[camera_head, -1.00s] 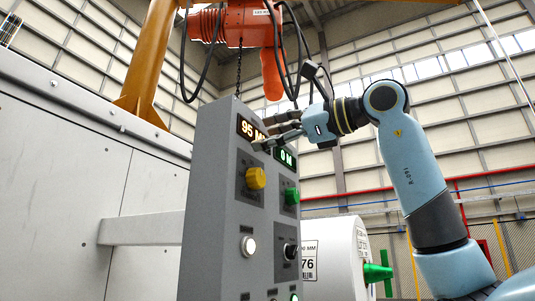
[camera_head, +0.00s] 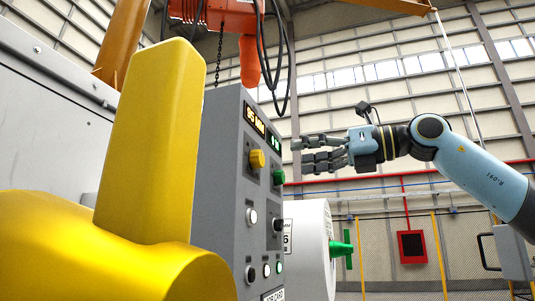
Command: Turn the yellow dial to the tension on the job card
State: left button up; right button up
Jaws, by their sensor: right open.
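The yellow dial (camera_head: 257,159) sits on the upper left of the grey control panel's face (camera_head: 236,205), under a lit orange display (camera_head: 254,120) whose reading is hard to make out. A green dial (camera_head: 279,177) is to its right, under a green display (camera_head: 274,142). A white label (camera_head: 273,295), apparently reading JOB CARD, is cut off by the bottom edge, so no tension value shows. My right gripper (camera_head: 302,155) is open and empty, its fingers pointing left toward the panel, to the right of the yellow dial and apart from it. My left gripper is out of view.
A large yellow part (camera_head: 150,150) fills the left foreground and hides part of the panel's side. An orange hoist (camera_head: 240,20) with a chain and black cables hangs above. A white drum (camera_head: 312,245) with a green handle (camera_head: 341,249) stands behind the panel.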

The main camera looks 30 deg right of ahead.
aim_at(262, 159)
jog(key=p+x, duration=0.1)
jog(key=x, duration=0.1)
jog(key=p+x, duration=0.1)
jog(key=x, duration=0.2)
jog(key=p+x, duration=0.1)
jog(key=x, duration=0.1)
jog(key=shift+w+a+r+p, duration=0.15)
jog(key=shift+a+r+p, duration=0.1)
jog(key=shift+a+p, duration=0.2)
jog(key=shift+w+a+f, duration=0.1)
jog(key=shift+w+a, duration=0.25)
jog(key=shift+w, duration=0.05)
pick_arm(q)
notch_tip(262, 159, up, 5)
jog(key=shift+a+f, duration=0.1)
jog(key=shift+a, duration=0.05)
pick_arm(e)
jog(key=c, duration=1.1)
jog(key=shift+c, duration=0.2)
